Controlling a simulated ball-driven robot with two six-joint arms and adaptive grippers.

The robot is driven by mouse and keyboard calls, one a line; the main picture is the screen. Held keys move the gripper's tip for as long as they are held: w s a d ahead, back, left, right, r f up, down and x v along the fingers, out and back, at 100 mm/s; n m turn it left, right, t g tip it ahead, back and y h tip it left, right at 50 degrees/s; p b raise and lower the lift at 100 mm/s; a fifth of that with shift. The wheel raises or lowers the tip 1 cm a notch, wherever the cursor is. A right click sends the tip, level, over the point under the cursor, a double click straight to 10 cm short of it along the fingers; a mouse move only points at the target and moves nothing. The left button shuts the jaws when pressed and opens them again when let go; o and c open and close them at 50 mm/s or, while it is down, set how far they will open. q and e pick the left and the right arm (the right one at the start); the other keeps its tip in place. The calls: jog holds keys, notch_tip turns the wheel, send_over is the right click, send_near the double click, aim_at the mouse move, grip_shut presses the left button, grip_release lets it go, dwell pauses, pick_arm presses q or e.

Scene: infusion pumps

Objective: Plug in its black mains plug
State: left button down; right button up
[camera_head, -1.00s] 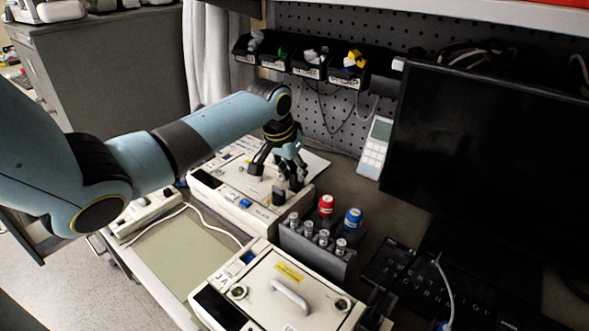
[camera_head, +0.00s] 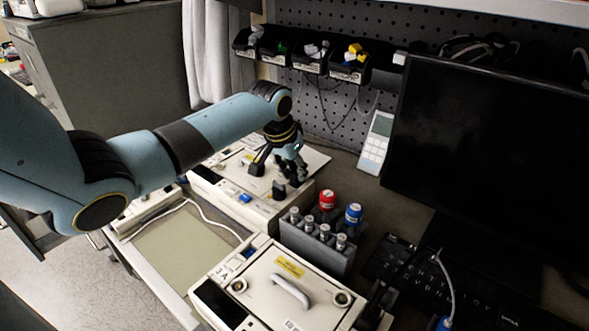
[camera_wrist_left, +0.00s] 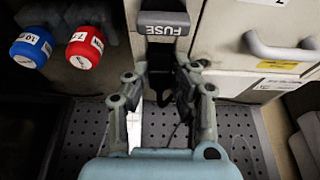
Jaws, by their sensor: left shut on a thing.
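My left gripper (camera_head: 286,172) is at that pump's right side, just behind the block. In the left wrist view my left gripper (camera_wrist_left: 165,75) is shut, its fingers on either side of dark material below the block. The grip is partly hidden, as are the plug's pins and any socket. My right gripper is out of view.
A grey rack (camera_head: 315,247) with several small vials and a red-capped (camera_head: 327,201) and a blue-capped bottle (camera_head: 353,215) stands right of the gripper. A nearer pump (camera_head: 270,285) with a handle is in front. The monitor (camera_head: 480,150) stands at right, and the pegboard (camera_head: 340,100) behind.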

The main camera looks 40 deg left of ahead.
pick_arm(q)
jog(key=shift+f, duration=0.3)
dwell(0.5)
jog(key=c, duration=1)
grip_release()
jog(key=shift+c, duration=0.2)
notch_tip(320, 180, up, 3)
jog(key=p, duration=0.3)
jog(key=shift+r, duration=0.15)
notch_tip(320, 180, up, 2)
jog(key=shift+r, duration=0.9)
